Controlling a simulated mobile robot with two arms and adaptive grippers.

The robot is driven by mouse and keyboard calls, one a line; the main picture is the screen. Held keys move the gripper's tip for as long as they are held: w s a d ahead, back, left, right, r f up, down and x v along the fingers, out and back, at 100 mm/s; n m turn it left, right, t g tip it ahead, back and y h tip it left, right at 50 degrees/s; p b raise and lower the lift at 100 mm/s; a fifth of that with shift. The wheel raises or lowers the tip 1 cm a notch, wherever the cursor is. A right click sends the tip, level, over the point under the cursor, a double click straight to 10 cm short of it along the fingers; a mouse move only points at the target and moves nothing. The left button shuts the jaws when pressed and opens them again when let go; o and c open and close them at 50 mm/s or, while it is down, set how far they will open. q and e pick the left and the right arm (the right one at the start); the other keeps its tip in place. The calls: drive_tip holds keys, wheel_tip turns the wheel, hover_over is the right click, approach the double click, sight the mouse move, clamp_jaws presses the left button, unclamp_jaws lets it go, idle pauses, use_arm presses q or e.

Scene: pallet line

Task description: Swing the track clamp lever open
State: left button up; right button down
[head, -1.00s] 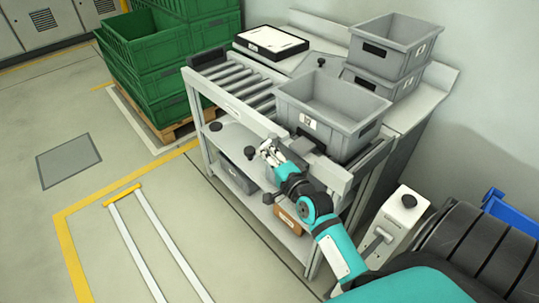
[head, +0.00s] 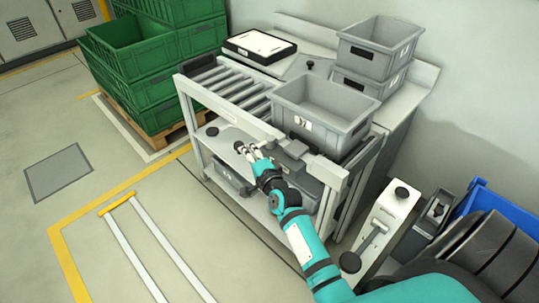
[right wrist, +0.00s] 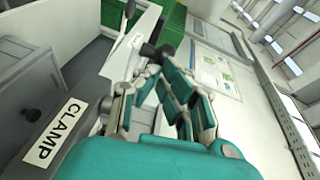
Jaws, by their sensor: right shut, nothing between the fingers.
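My right gripper (head: 251,151) is at the front rail of the roller conveyor, fingers pointing left, shut with nothing between them. A black knob (head: 240,146), apparently the end of the clamp lever, is just past the fingertips; I cannot tell whether they touch. A grey block (head: 294,149) on the rail, probably the clamp body, is right of the gripper. In the right wrist view the white CLAMP label (right wrist: 55,133) is at lower left, and the shut fingers (right wrist: 160,65) are near a pale plate. The joint of the lever is hidden. My left gripper is not in view.
A grey tote (head: 322,108) stands on the conveyor right behind the rail. Stacked grey totes (head: 378,50) are at the back right. Green crates (head: 150,60) stand on a pallet at left.

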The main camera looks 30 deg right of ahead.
drive_tip(key=w, duration=0.3)
drive_tip(key=shift+a, duration=0.4)
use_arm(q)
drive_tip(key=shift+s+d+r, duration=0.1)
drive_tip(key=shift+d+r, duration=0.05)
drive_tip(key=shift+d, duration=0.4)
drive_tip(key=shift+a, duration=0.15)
use_arm(e)
drive_tip(key=shift+w, duration=0.1)
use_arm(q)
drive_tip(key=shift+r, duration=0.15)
